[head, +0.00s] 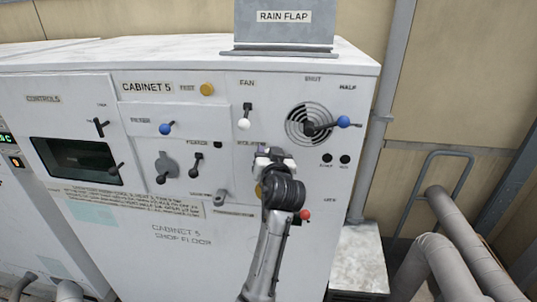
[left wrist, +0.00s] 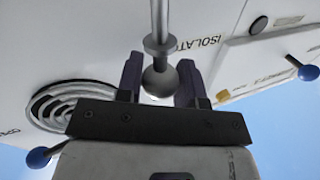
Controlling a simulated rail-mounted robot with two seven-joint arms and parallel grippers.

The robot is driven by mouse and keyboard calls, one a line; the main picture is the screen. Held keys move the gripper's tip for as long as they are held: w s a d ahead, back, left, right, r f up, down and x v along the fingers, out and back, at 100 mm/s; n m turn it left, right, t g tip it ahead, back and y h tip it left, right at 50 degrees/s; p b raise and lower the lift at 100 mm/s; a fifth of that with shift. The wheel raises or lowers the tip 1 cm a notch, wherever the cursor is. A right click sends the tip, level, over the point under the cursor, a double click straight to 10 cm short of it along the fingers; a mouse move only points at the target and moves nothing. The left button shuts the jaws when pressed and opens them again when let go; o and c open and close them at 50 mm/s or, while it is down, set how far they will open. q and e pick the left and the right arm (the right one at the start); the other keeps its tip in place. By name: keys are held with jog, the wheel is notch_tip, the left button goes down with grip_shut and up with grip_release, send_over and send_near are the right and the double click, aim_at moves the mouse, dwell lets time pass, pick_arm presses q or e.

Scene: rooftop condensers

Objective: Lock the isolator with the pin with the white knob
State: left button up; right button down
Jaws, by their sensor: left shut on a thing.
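My left gripper (head: 268,157) is at the cabinet front, just below the isolator label, and covers most of what is there. In the left wrist view my left gripper (left wrist: 160,82) is shut on a knobbed metal shaft (left wrist: 159,30). Its ball knob looks grey in shadow, so I cannot tell if it is the white-knobbed pin. The shaft runs out of the top of that view, and its far end is hidden. The isolator's hole or lever is not clearly visible. A white knob (head: 244,124) sits on the fan lever above. My right gripper is not in view.
Blue-knobbed levers (head: 166,128) and (head: 343,122) stick out at left and right. A round vent (head: 308,124) is right of the gripper. A red knob (head: 305,214) is close to my left arm. Pipes (head: 460,240) stand at the far right.

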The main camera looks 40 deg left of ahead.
pick_arm(q)
jog(key=shift+f+b, duration=0.45)
jog(key=shift+f, duration=0.2)
dwell(0.7)
jog(key=shift+f, duration=0.35)
jog(key=shift+f+b, duration=0.35)
jog(key=shift+b, duration=0.1)
dwell(0.4)
jog(key=shift+f+b, duration=0.3)
jog(key=shift+f, duration=0.05)
dwell(0.4)
jog(key=shift+f+b, duration=0.4)
jog(key=shift+f, duration=0.2)
jog(key=shift+f, duration=0.4)
dwell(0.5)
jog(key=o, duration=1)
